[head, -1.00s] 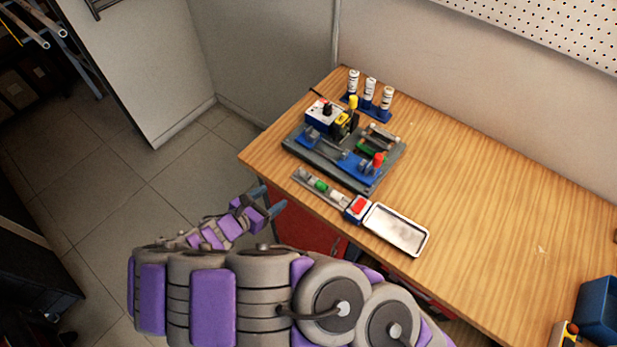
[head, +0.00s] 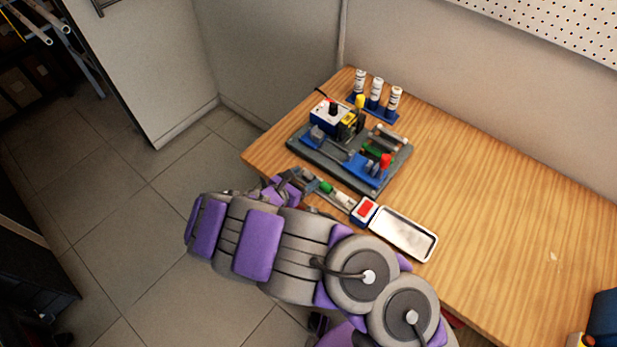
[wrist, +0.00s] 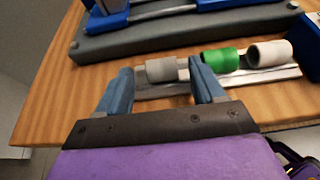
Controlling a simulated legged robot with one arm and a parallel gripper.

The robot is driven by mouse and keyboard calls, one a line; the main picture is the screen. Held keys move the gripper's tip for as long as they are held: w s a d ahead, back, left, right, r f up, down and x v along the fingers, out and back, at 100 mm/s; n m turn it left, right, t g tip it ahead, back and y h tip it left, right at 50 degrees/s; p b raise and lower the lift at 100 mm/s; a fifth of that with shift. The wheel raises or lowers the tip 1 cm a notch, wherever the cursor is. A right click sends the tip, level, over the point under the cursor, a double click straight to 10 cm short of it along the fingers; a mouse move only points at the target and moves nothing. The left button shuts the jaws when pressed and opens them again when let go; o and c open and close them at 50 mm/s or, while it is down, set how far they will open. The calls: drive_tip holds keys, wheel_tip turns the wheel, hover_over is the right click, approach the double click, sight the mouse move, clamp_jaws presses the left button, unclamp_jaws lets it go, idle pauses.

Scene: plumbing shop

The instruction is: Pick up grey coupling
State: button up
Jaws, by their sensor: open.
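The grey coupling (wrist: 162,69) is a short cylinder lying at the left end of a light metal rail, seen in the wrist view. My gripper (wrist: 163,85) is open, with one blue finger on each side of the coupling. The right finger lies between the grey coupling and a green coupling (wrist: 222,60). Whether the fingers touch the coupling cannot be told. In the head view, my gripper (head: 298,185) is at the left end of the rail, and my arm hides part of it.
A whitish coupling (wrist: 270,54) lies right of the green one on the rail (wrist: 282,74). A grey fixture base (head: 330,160) stands just behind. A red-topped box (head: 364,211) and a metal tray (head: 403,234) sit to the right. The table's right side is mostly clear.

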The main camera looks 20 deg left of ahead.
sight(307, 178)
drive_tip(key=shift+w+d+f, duration=0.2)
drive_tip(key=shift+w+f, duration=0.05)
drive_tip(key=shift+w, duration=0.35)
drive_tip(key=shift+d, duration=0.1)
drive_tip(key=shift+c, duration=0.3)
drive_tip(key=c, duration=1)
drive_tip(key=shift+r, duration=0.1)
drive_tip(key=shift+c, duration=0.2)
drive_tip(key=shift+r, duration=0.35)
wheel_tip(307, 178, up, 3)
drive_tip(key=shift+r+p, duration=0.15)
drive_tip(key=shift+p, duration=0.35)
drive_tip(key=s+p, duration=0.2)
drive_tip(key=s, duration=1.4)
drive_tip(key=shift+d+r+p, duration=0.35)
drive_tip(key=shift+d+r, duration=0.05)
drive_tip(key=shift+r, duration=0.05)
